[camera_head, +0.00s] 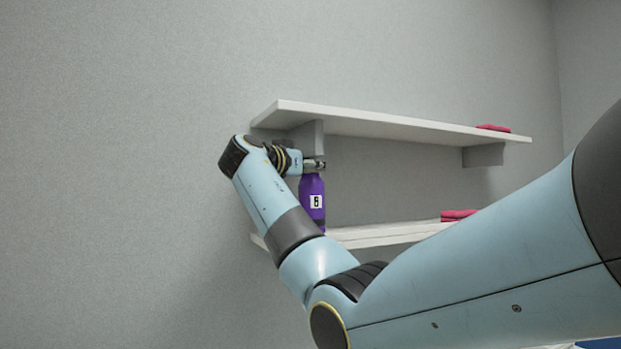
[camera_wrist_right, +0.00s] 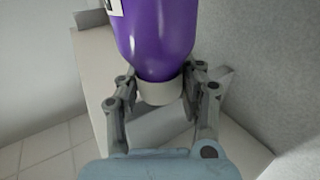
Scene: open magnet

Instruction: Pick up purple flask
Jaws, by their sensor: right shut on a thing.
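The purple flask (camera_head: 313,203) hangs or stands upright at the left end of the lower shelf, with a white label bearing a dark mark. I cannot tell whether its base touches the shelf. My right gripper (camera_head: 314,165) is at the flask's top, its arm coming in from the right. In the right wrist view, the flask (camera_wrist_right: 158,42) has a pale neck or cap (camera_wrist_right: 161,92), and the fingers of my right gripper (camera_wrist_right: 162,84) are shut on it from both sides. My left gripper is not in view.
A white upper shelf (camera_head: 400,126) on brackets is close above my right gripper. The lower shelf (camera_head: 375,235) runs right, partly hidden by my arm. Folded red cloths lie on the lower shelf (camera_head: 458,214) and upper shelf (camera_head: 494,128). A grey wall (camera_head: 130,150) stands behind.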

